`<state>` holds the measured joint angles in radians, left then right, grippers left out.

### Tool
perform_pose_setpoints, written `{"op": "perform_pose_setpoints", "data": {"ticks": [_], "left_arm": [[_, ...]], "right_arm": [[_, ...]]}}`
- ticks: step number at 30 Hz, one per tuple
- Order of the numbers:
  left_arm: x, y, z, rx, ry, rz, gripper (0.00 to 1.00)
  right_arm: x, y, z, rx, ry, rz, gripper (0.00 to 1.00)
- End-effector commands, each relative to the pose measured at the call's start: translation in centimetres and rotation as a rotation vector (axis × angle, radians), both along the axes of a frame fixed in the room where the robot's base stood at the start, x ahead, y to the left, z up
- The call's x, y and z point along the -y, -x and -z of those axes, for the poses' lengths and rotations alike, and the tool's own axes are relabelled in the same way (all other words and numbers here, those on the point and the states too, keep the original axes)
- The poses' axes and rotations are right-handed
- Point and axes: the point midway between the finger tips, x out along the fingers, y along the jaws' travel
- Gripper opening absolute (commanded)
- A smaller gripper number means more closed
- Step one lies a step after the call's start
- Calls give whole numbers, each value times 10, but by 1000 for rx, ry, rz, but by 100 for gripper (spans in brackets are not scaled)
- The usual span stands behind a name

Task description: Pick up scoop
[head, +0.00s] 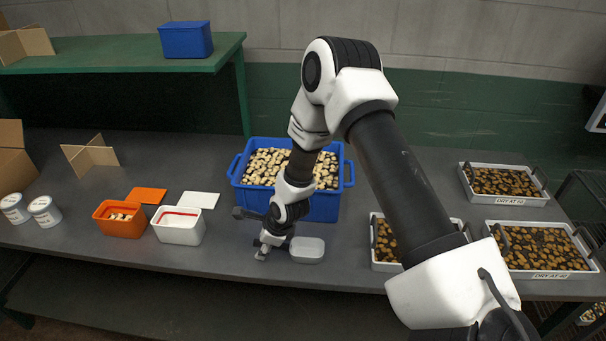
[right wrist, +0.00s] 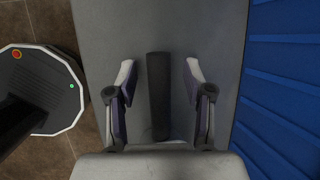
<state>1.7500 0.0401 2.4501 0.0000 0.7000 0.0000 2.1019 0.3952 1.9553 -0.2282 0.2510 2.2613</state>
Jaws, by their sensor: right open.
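The scoop lies on the grey table in front of the blue crate, with its pale pan (head: 307,250) to the right of my right gripper (head: 262,252) in the head view. In the right wrist view its dark handle (right wrist: 159,95) lies between the two spread fingers of the right gripper (right wrist: 159,71), with a gap on each side. The gripper is open and holds nothing. The pan is mostly hidden behind the gripper body in the wrist view. My left gripper is not in view.
The blue crate (head: 325,207) of mushroom pieces stands just behind the scoop. An orange tub (head: 121,228) and a white tub (head: 179,235) stand to the left. Trays of brown slices (head: 548,274) stand to the right. The table's front edge is close to the scoop.

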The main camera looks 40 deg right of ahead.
Motion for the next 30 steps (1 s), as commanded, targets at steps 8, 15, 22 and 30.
{"op": "perform_pose_setpoints", "data": {"ticks": [8, 15, 22, 30], "left_arm": [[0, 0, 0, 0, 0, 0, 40], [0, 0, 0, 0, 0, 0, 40], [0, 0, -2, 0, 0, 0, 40], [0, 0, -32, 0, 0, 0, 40]], "right_arm": [[0, -1, 1, 1, -1, 1, 30], [0, -1, 1, 1, 0, 1, 0], [0, -1, -1, 1, 0, 1, 0], [5, 0, -40, 3, -2, 2, 0]]}}
